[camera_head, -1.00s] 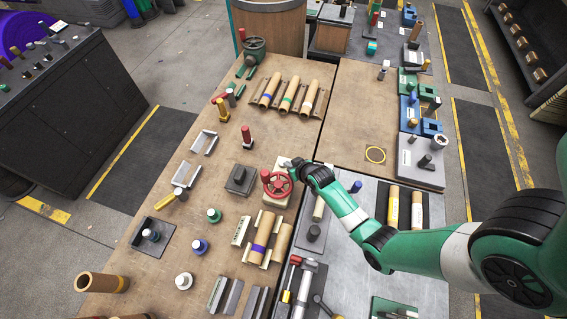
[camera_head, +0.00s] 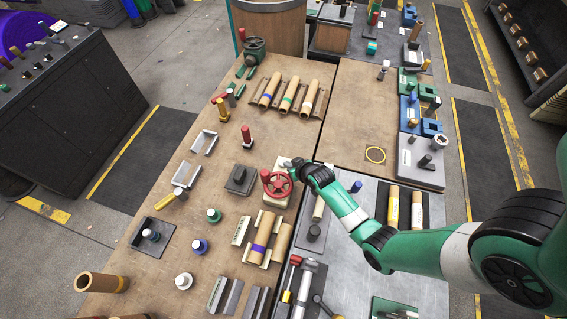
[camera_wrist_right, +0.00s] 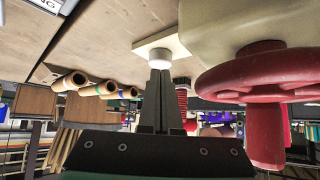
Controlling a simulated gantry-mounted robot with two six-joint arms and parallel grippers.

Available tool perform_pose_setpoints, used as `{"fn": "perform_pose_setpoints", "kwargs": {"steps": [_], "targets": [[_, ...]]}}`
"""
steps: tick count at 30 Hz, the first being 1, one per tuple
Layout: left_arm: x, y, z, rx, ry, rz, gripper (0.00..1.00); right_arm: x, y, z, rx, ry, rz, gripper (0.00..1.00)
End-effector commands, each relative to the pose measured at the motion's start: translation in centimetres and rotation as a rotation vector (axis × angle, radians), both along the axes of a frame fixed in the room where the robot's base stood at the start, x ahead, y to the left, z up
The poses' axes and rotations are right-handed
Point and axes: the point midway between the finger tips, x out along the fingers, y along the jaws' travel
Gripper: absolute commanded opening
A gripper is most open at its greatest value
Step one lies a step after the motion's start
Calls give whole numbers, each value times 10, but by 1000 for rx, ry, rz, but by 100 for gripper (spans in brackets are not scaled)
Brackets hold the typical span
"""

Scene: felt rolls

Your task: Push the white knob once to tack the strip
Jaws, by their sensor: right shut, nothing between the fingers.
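The white knob (camera_wrist_right: 160,57) shows in the right wrist view on a pale square plate (camera_wrist_right: 183,46). My right gripper (camera_wrist_right: 160,72) is shut and empty, with its fingertips right at the knob; I cannot tell whether they touch or stop just short. The handwheel (camera_wrist_right: 262,75) also stands close on the right in the wrist view. No strip can be made out at the knob. My left gripper is out of view.
Several cardboard rolls (camera_head: 287,97) lie on a rack beyond the gripper. A grey block (camera_head: 239,180) with a knob stands left of the handwheel. The wooden board (camera_head: 365,120) to the upper right is mostly clear.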

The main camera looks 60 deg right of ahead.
Motion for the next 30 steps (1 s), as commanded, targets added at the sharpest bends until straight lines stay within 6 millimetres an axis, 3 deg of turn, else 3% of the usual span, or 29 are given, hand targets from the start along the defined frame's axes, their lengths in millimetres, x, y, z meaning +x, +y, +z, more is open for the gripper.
{"fn": "perform_pose_setpoints", "kwargs": {"steps": [25,30], "targets": [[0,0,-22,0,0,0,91,0,0,-26,1,1,0,0],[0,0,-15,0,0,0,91,0,0,-20,1,1,0,0]]}}
